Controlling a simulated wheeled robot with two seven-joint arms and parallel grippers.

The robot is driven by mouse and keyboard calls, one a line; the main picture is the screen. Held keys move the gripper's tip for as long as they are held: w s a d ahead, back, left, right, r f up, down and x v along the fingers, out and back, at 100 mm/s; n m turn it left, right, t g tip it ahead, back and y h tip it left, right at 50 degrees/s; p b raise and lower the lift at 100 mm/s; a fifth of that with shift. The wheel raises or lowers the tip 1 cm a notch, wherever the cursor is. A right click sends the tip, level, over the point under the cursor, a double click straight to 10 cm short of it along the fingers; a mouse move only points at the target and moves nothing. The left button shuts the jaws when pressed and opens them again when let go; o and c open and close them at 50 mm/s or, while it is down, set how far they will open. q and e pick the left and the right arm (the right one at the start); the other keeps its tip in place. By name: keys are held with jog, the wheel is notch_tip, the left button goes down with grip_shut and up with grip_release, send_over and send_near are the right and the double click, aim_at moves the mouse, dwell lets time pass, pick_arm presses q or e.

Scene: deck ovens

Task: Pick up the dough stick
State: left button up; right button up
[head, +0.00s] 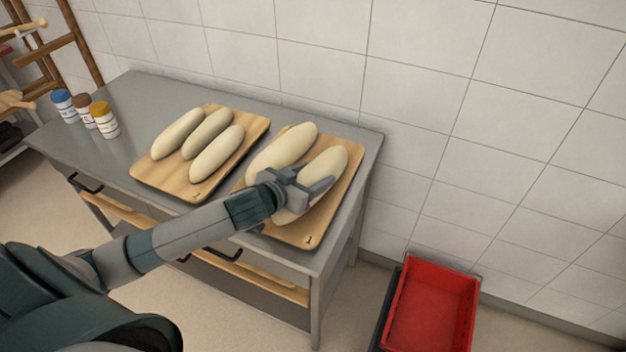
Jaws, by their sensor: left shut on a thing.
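Several pale dough sticks lie on two wooden boards on a grey metal table. Part of this stick is hidden by the gripper. I cannot tell whether it is clear of the board. The other dough stick (282,147) lies just to its left. The left board (150,182) bears three slimmer dough sticks (207,133). My right gripper is not in view.
The grey table (112,150) stands against a white tiled wall. Several small jars (104,120) with coloured lids stand at its left end. A red crate (433,306) is on the floor at the right. A wooden rack (62,45) is at the far left.

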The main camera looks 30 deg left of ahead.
pick_arm(q)
notch_tip(320, 180, up, 3)
jog(key=shift+f+b, duration=0.15)
jog(key=shift+b, duration=0.2)
jog(key=s+d+r+b, duration=0.1)
jog(key=s+d+r, duration=0.2)
jog(key=d+r, duration=0.4)
jog(key=d, duration=0.4)
jog(key=shift+s, duration=0.4)
jog(key=s+a+f+n+y, duration=0.1)
jog(key=s+a+f+y, duration=0.1)
jog(key=f, duration=0.3)
jog(key=shift+s+f+n, duration=0.2)
jog(key=shift+s+n, duration=0.2)
jog(key=shift+s, duration=0.5)
jog(key=shift+s+a, duration=0.1)
